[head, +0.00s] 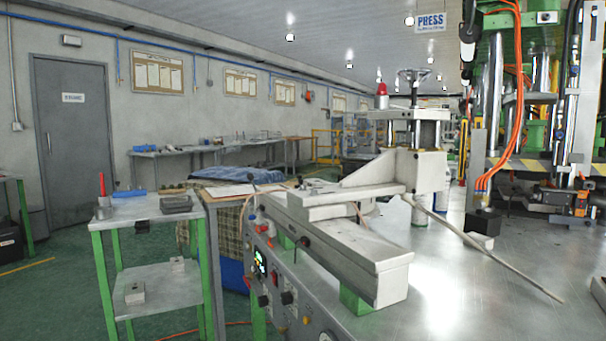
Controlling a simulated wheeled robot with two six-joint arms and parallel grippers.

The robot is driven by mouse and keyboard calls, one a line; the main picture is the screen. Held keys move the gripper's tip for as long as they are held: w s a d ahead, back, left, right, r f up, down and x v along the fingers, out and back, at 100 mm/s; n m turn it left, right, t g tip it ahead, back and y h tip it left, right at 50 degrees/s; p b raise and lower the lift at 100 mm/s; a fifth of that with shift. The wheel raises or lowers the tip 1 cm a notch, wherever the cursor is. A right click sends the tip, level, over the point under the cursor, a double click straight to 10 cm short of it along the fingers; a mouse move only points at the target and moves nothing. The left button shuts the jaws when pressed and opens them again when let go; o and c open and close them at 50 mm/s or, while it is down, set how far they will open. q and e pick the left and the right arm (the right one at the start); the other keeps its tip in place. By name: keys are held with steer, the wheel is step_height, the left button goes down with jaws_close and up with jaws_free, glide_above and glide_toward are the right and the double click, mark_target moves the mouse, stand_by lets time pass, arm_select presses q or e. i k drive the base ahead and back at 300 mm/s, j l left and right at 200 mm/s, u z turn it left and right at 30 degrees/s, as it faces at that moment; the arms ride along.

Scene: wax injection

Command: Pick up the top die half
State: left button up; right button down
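No die half can be named for certain from this view. A dark rectangular piece (175,204) lies on the cart's top shelf. Which of these is the top die half I cannot tell. Neither of my grippers is in view.
The wax injection machine (380,262) stands on the steel table (470,310), with a long thin lever (500,258) reaching right. The green-legged cart (130,212) stands left of it, holding a red-handled tool (102,186) and a blue item (129,193). Open green floor (60,300) lies left.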

mark_target(313, 182)
steer(key=i+j+z, duration=0.1)
steer(key=j, duration=0.3)
steer(key=i+j, duration=0.2)
steer(key=j, duration=0.15)
steer(key=i+j+z, duration=0.15)
steer(key=j, duration=0.25)
steer(key=i+j+z, duration=0.1)
steer(key=j, duration=0.3)
